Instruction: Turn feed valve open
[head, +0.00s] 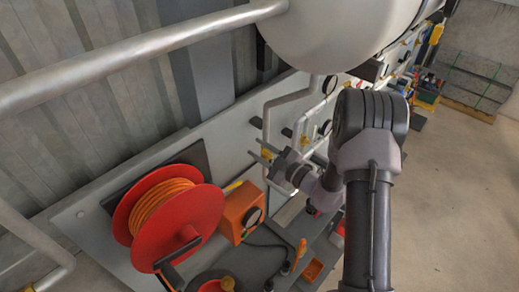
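My gripper (254,148) is in the middle of the head view, in front of the pale panel and beside the grey pipes. Its two fingers point left and stand apart. A small yellow part (266,154), possibly a valve handle, shows between the fingers; I cannot tell whether they touch it. Another small yellow part (304,140) sits on the piping to the right of the gripper. I cannot tell which of these is the feed valve, or how it is turned. My wrist and arm hide part of the piping.
A white tank (325,30) hangs above the pipes (290,97). A thick pipe (140,50) crosses the upper left. A red hose reel (190,215) and an orange box (240,212) stand at lower left. Open floor (455,190) lies at right.

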